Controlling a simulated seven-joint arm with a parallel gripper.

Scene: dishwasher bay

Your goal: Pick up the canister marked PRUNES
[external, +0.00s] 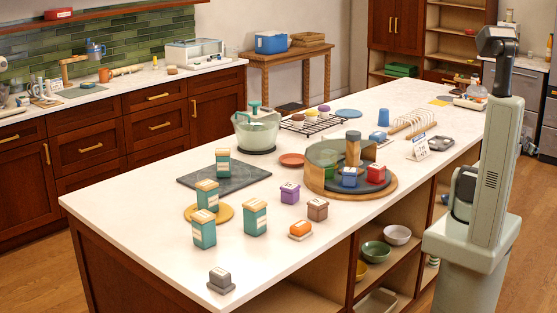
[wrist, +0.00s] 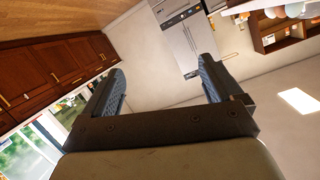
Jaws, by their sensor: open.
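Several teal canisters with wooden lids and pale labels stand upright on the white island in the external view. One canister (external: 222,163) is on a dark slate board, and another (external: 207,196) is on or just by a round yellow mat. A third (external: 204,232) is in front of the mat, and one more (external: 255,218) is to its right. The labels are too small to read, so I cannot tell which says PRUNES. My gripper (wrist: 161,70) is open and empty in the wrist view, facing cabinets and wall, with no canister in sight. I cannot make out its fingers in the external view.
The slate board (external: 250,176) and yellow mat (external: 187,212) lie by the canisters. A round wooden tray (external: 380,189) with a curved clear screen is to the right.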

